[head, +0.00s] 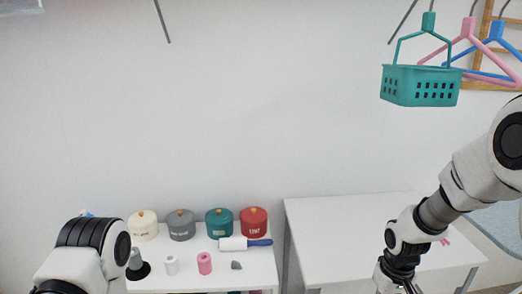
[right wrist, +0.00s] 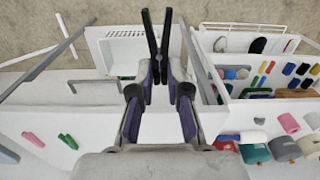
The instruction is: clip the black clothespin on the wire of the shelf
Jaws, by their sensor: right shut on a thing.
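The black clothespin (right wrist: 157,45) is in the right wrist view, between the fingertips of my right gripper (right wrist: 159,78). My right gripper is shut on it, and its two arms point away from the gripper, slightly spread. A thin white wire rail (right wrist: 243,26) runs along the top of a white shelf unit (right wrist: 213,92) to the right of the clothespin. The clothespin is apart from this rail in the picture. In the head view my right arm reaches down to the bottom edge, and the clothespin is not visible there. My left gripper is out of view.
The right wrist view shows several coloured small items in the shelf and a white basket (right wrist: 98,42) at left. In the head view, lidded pots (head: 181,226) stand on a white table, a second white table (head: 340,235) is largely clear, and a teal basket (head: 392,88) hangs above.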

